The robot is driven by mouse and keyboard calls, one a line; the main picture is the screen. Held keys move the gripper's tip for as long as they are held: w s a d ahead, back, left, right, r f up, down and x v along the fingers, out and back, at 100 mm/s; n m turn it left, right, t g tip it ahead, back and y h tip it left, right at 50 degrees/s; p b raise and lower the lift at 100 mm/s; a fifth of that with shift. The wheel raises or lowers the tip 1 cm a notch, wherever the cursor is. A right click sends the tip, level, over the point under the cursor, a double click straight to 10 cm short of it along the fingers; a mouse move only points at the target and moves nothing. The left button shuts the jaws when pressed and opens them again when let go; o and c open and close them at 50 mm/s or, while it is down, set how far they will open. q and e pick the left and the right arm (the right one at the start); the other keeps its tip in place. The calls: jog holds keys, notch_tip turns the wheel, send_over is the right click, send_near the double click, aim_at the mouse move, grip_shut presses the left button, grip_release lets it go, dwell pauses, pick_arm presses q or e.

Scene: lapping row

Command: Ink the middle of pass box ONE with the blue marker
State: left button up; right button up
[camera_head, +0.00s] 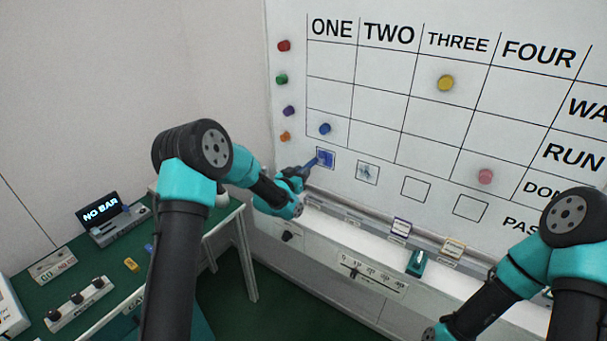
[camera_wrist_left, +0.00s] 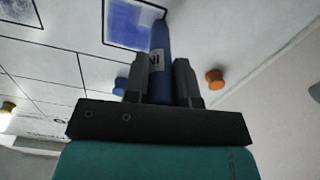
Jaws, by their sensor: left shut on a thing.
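Pass box ONE (camera_head: 326,158) is the leftmost small square under the whiteboard grid, below the ONE column. Blue ink covers much of its inside; it also shows in the left wrist view (camera_wrist_left: 130,22). My left gripper (camera_head: 297,176) is shut on the blue marker (camera_wrist_left: 160,60), which points up at the board. The marker's tip is at or very near the box's edge; I cannot tell whether it touches. My right arm comes in at the lower right, with its jaws out of the picture.
The second pass box (camera_head: 367,173) has a greyish mark; two further boxes to its right look empty. Coloured magnets sit on the whiteboard (camera_head: 385,100). Below it runs a ledge with a teal item (camera_head: 417,262). A green table (camera_head: 75,255) with devices stands at the left.

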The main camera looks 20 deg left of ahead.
pick_arm(q)
jog(key=shift+v, duration=2.95)
jog(key=shift+s, duration=0.1)
jog(key=v, duration=0.3)
jog(key=shift+x, duration=3.55)
jog(key=shift+x, duration=1)
jog(key=shift+d, duration=0.1)
